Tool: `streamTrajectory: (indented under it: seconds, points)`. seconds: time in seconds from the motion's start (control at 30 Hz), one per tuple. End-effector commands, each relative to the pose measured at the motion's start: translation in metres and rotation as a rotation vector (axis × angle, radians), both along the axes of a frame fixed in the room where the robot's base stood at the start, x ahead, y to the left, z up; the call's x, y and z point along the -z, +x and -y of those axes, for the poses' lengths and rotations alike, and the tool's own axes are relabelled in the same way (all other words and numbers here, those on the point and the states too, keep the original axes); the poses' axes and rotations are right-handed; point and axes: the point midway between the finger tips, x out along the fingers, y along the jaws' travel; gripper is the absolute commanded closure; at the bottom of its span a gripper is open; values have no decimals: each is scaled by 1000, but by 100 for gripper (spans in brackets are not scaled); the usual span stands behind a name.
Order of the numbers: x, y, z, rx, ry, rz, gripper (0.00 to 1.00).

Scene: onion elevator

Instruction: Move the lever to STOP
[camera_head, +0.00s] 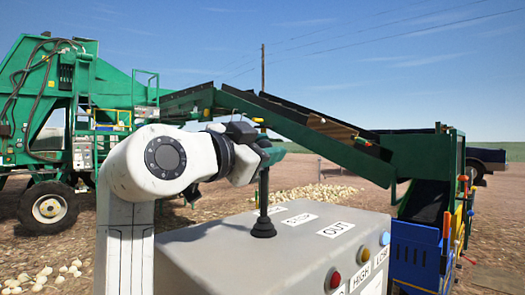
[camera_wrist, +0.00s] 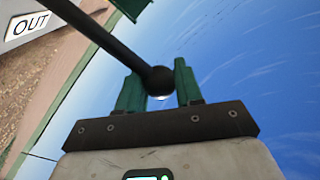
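The black lever (camera_head: 263,195) rises from a round rubber boot on top of the grey control box (camera_head: 215,240). Its shaft looks about upright in the head view. Its shaft (camera_wrist: 95,35) and ball knob (camera_wrist: 158,80) show in the wrist view. My gripper (camera_head: 272,156) is at the lever's top. In the wrist view the green fingers of my gripper (camera_wrist: 160,84) stand on both sides of the knob, which fills the gap between them. The STOP label (camera_head: 300,218) lies beyond the OUT label (camera_head: 335,229); a third label (camera_head: 270,210) is farther back. The exact lever setting cannot be told.
The box front has a red button (camera_head: 335,279), a yellow one (camera_head: 363,254) and a blue one (camera_head: 384,239). A green conveyor (camera_head: 330,148) slopes behind the box. A green harvester (camera_head: 75,110) stands at left. Onions lie on the ground.

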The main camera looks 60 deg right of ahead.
Motion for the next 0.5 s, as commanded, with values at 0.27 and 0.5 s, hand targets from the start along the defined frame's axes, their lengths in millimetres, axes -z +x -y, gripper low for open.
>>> streamTrajectory:
  seconds: [0.27, 0.5]
  points:
    - [-1, 0, 0, -1, -1, 0, 41]
    - [0, 1, -2, -1, 0, -1, 41]
